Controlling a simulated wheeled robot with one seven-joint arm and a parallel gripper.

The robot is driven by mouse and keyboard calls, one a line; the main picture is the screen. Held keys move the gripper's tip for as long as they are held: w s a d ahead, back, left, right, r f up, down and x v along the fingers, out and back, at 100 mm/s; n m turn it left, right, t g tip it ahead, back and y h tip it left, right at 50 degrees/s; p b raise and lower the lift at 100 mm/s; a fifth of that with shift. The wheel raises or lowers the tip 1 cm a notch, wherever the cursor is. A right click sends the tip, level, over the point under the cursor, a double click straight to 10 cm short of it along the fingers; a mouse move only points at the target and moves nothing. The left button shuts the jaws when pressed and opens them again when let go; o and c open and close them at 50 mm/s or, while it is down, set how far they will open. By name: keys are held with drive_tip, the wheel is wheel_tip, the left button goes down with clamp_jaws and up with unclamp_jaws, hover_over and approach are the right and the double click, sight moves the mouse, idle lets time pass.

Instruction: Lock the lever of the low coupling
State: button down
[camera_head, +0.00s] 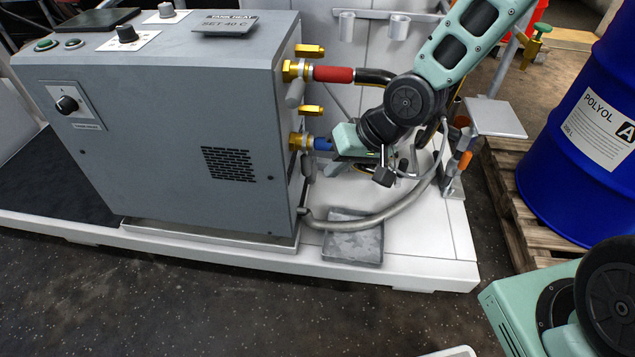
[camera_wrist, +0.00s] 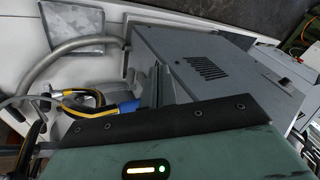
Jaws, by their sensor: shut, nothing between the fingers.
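The low coupling is a blue sleeve (camera_head: 323,144) on a brass fitting (camera_head: 296,141) at the right side of the grey heater cabinet. A short grey lever (camera_head: 307,167) hangs down beside it. My gripper (camera_head: 322,157) is right at the blue sleeve, pointing toward the cabinet. In the wrist view the blue sleeve (camera_wrist: 127,108) shows left of my gripper fingers (camera_wrist: 161,84), which are shut together and empty. I cannot tell whether the fingers touch the lever; the lever is not clear in the wrist view.
The upper coupling has a red sleeve (camera_head: 333,74) and its own grey lever (camera_head: 295,94). A grey hose (camera_head: 370,220) curves below my gripper, over a flat grey plate (camera_head: 353,242). The cabinet (camera_head: 190,120) closes off the left. A blue drum (camera_head: 580,130) stands on a pallet at right.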

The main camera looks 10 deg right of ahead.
sight(306, 162)
drive_tip(key=w+d+f+m+t+y+b, duration=0.1)
drive_tip(key=w+f+m+t+y+b, duration=0.15)
drive_tip(key=w+f+b, duration=0.35)
drive_tip(key=w+f+m+t+y+b, duration=0.1)
drive_tip(key=w+f+m+y+b, duration=0.2)
drive_tip(key=f, duration=0.4)
drive_tip(key=w+d+f+m+t+b, duration=0.4)
drive_tip(key=w+d+m+t+b, duration=0.25)
drive_tip(key=b, duration=0.35)
drive_tip(key=r+b+x, duration=0.1)
drive_tip(key=b+x, duration=0.3)
drive_tip(key=x, duration=0.5)
drive_tip(key=shift+s+a+t+y+b, duration=0.15)
drive_tip(key=shift+s+a+y+b, duration=0.1)
drive_tip(key=shift+s+a+b, duration=0.4)
drive_tip(key=shift+s+a+t+y+b, duration=0.2)
drive_tip(key=shift+s+a+b, duration=0.1)
drive_tip(key=shift+s, duration=0.65)
drive_tip(key=shift+p, duration=0.3)
drive_tip(key=shift+s+p, duration=0.25)
drive_tip(key=shift+p, duration=0.3)
